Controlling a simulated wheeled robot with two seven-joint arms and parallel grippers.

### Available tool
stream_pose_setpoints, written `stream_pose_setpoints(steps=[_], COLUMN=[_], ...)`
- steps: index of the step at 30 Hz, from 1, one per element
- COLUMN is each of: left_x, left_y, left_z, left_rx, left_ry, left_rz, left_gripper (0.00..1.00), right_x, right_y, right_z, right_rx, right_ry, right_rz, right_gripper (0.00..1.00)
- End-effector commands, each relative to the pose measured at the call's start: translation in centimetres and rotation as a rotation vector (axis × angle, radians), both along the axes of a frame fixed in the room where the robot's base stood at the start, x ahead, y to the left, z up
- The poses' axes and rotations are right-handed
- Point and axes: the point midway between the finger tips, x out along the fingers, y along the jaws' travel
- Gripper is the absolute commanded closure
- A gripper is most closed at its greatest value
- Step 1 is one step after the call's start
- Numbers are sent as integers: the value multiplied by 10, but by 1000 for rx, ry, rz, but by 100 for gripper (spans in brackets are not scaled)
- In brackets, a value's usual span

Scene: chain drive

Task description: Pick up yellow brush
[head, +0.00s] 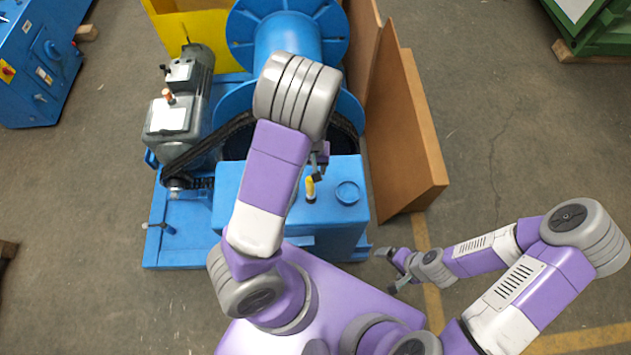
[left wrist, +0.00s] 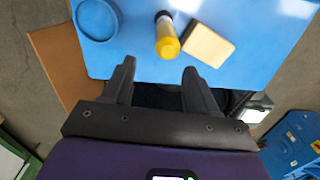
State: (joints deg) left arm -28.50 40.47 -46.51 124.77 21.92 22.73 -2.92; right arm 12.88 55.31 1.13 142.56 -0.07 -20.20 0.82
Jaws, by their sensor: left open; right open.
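The yellow brush (head: 310,187) stands on the blue box top (head: 285,195), yellow end up and dark end down. In the left wrist view the brush (left wrist: 167,40) shows a yellow end, a pale middle and a dark far end. My left gripper (head: 319,172) is just beyond the brush in the head view, partly hidden by my arm. In the left wrist view its fingers (left wrist: 157,72) are apart with nothing between them, and the brush lies ahead of the gap, not touching. My right gripper (head: 396,270) is open and empty, low right of the blue box.
A tan block (left wrist: 207,45) lies beside the brush. A round blue cap or dish (head: 348,192) is on its other side. A blue drum (head: 285,40), a chain (head: 215,145) and a grey motor (head: 185,105) stand behind. A brown panel (head: 405,140) rises to the right.

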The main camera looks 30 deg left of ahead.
Motion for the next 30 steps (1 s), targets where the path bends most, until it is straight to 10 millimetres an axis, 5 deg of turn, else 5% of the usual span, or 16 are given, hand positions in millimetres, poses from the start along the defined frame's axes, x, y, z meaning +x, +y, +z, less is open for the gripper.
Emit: stream_pose_setpoints(steps=[12, 21, 30], left_x=[-10, -9, -9], left_y=[-5, -6, -6], left_z=[-56, -60, -60], left_rx=[-1, -1, -1], left_ry=[4, 0, 0], left_rz=[3, 0, 0], left_gripper=[42, 42, 86], right_x=[-1, -1, -1], right_y=[0, 0, 0], right_z=[-9, -9, -9], right_rx=[0, 1, 0], right_ry=[2, 3, 2], right_rz=[1, 1, 1], right_gripper=[6, 6, 6])
